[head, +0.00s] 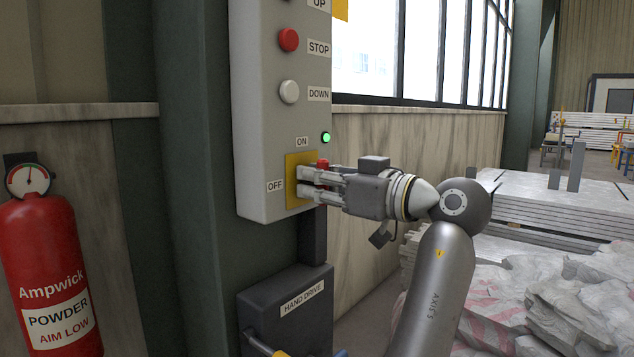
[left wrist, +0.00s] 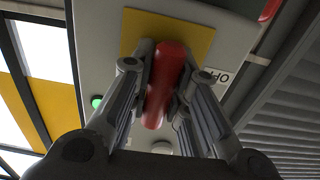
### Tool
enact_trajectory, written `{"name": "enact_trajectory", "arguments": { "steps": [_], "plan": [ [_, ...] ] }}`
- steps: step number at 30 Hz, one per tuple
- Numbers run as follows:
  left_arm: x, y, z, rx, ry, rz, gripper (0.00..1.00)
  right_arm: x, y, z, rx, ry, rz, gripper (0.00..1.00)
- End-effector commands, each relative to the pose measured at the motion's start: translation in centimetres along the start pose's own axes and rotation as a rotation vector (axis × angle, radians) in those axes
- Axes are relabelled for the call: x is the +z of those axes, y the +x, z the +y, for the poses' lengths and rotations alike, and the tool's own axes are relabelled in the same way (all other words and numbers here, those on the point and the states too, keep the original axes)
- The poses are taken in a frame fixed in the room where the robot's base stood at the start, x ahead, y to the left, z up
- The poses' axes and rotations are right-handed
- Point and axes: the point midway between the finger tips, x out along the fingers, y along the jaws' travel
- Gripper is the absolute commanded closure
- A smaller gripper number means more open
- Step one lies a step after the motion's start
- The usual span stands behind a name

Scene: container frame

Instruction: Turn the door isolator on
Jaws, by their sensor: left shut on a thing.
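The door isolator's red handle (left wrist: 166,85) sits on a yellow plate (head: 293,163) low on the grey control box (head: 262,105). The ON label (head: 302,142) is above the plate and the OFF label (head: 275,186) is left of it. My left gripper (head: 312,185) is shut on the handle, with a finger on each side in the left wrist view (left wrist: 160,88). The handle looks about upright, along the line towards ON. In the head view only a bit of red shows above the fingers. A green lamp (head: 326,137) beside ON is lit. My right gripper is not in view.
STOP (head: 289,40) and DOWN (head: 289,92) buttons are above the plate. A HAND DRIVE box (head: 287,310) stands out below the control box. A red fire extinguisher (head: 50,270) hangs at left. Wrapped stacks (head: 560,300) fill the lower right.

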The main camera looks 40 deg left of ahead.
Motion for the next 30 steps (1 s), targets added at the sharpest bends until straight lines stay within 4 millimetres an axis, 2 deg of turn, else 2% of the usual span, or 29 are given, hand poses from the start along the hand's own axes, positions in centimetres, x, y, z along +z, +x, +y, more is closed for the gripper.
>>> {"name": "enact_trajectory", "arguments": {
  "steps": [1, 2, 7, 17, 20, 30],
  "plan": [
    [0.3, 0.0, 0.0, -0.002, 0.002, -0.007, 1.0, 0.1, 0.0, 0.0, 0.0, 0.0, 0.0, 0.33],
    [0.3, 0.0, 0.0, -0.002, 0.002, -0.007, 0.81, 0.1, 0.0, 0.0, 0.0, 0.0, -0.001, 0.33],
    [0.2, 0.0, 0.0, -0.001, 0.002, -0.005, 0.59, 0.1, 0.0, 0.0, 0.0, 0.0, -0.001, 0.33],
    [0.1, -0.2, 0.0, 0.0, 0.002, -0.002, 0.59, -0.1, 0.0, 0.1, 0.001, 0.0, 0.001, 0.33],
    [0.0, -1.3, 0.1, 0.003, 0.002, -0.001, 0.59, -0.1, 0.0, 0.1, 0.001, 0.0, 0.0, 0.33],
    [0.1, -6.6, 0.1, 0.001, 0.002, -0.003, 0.59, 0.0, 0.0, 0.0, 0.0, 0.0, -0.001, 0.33]
  ]
}}
